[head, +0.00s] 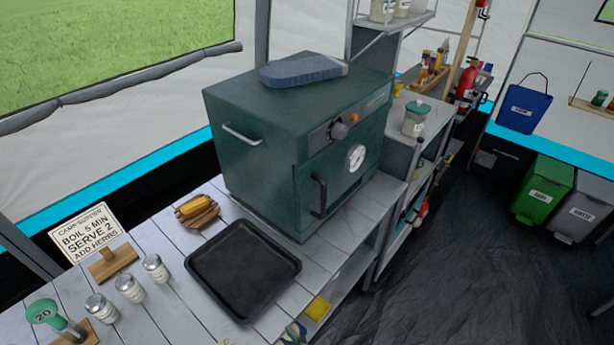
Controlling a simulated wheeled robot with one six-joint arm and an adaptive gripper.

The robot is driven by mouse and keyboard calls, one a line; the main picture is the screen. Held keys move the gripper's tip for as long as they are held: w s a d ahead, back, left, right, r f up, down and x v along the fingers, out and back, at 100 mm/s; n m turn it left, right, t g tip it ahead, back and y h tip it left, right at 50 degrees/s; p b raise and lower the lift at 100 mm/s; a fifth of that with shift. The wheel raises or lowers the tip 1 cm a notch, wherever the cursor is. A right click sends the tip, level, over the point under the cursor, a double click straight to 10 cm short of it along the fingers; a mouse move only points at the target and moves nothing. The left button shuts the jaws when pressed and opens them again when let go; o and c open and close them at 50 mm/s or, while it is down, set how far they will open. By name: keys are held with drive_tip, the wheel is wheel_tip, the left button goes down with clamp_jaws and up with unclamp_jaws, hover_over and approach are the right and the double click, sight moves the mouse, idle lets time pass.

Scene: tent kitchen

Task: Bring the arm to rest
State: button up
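My arm and gripper are not in the head view, so their pose and whether the gripper is open or shut are hidden. The view shows a green oven (290,140) with its door shut, standing on a white slatted table (160,235). A black tray (243,268) lies flat and empty in front of it. A blue-grey folded item (302,71) lies on top of the oven.
Several shakers (130,287), a sign (87,234), a yellow item on a wooden holder (196,209) and a green timer-like marker (46,313) stand on the table. Bins (543,190) stand at the far right. The dark floor (450,270) at right is clear.

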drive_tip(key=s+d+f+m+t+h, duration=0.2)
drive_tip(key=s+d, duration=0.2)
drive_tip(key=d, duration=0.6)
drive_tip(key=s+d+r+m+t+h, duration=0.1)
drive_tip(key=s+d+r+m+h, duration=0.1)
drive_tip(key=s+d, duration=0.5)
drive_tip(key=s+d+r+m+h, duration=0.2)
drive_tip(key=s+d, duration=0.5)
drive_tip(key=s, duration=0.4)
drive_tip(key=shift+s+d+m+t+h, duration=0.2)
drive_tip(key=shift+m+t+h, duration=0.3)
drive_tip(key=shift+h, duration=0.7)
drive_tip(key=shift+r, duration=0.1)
